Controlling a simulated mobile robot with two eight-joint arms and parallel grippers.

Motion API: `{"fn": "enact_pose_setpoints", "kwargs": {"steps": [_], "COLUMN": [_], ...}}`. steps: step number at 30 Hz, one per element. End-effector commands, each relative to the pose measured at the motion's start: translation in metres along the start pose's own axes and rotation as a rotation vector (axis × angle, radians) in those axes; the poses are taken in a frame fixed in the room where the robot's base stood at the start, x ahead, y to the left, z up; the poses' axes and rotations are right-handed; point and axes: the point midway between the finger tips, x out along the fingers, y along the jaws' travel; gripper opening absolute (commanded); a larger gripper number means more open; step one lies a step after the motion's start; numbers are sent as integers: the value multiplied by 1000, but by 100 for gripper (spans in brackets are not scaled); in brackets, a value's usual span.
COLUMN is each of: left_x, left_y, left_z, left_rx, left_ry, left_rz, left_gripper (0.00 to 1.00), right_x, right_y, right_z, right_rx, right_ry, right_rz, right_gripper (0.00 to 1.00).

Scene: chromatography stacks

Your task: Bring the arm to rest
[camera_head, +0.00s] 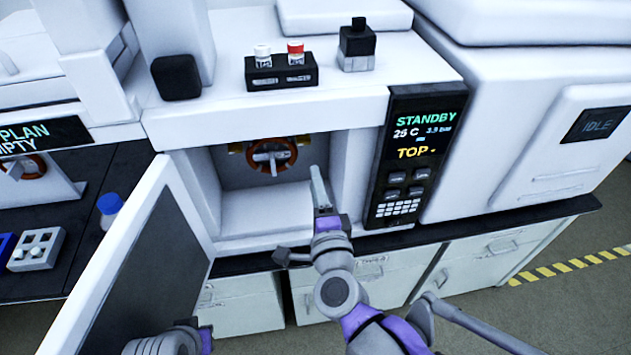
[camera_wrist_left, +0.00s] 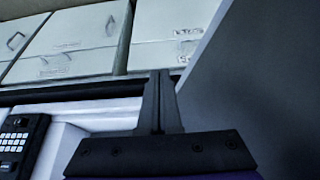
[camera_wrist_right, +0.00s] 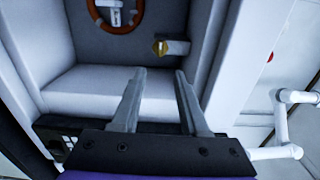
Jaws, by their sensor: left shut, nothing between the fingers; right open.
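My right gripper (camera_head: 316,172) is at the mouth of the open compartment (camera_head: 262,207) of the white instrument. In the right wrist view its two fingers (camera_wrist_right: 158,78) stand apart with nothing between them, in front of the compartment floor. My left gripper (camera_wrist_left: 160,78) is shut and empty in the left wrist view, beside the grey inner face of the open door (camera_wrist_left: 270,90). In the head view only part of my left arm shows at the bottom edge, low by the door; its fingertips are hidden there.
The open door (camera_head: 148,270) juts out left of the compartment. An orange-red ring (camera_head: 272,154) sits at the compartment's back. A black rack (camera_head: 281,82) with two vials and a dark-capped bottle (camera_head: 357,45) stand on top. The display panel (camera_head: 418,150) is right. White drawers (camera_head: 380,275) lie below.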

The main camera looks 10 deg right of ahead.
Motion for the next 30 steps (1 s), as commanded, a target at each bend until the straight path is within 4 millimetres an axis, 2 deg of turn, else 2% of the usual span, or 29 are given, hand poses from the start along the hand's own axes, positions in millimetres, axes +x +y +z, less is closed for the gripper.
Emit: {"fn": "enact_pose_setpoints", "kwargs": {"steps": [8,11,15,17,19,22,24,27,30], "left_x": [0,-2,-9,-12,-17,-23,-26,-30,-32], "left_y": [0,0,0,0,0,0,0,0,0], "left_z": [0,-2,-7,-10,-14,-19,-22,-25,-27], "left_rx": [0,0,0,0,0,0,0,0,0], "left_ry": [0,1,5,7,9,13,16,18,20], "left_rz": [0,0,0,0,0,0,0,0,0], "left_gripper": [0,0,0,0,0,0,0,0,0], "right_x": [0,-1,-12,-22,-38,-69,-93,-126,-151], "right_y": [0,-2,3,16,38,77,101,126,138], "right_z": [0,4,16,19,16,-4,-26,-60,-84], "right_rx": [-6,-69,-336,-503,-705,-972,-1125,-1280,-1365], "right_ry": [-3,-45,-210,-303,-416,-563,-651,-749,-812], "right_rz": [0,4,50,100,186,350,480,657,783], "right_gripper": [44,44,44,44,44,44,44,44,44]}}
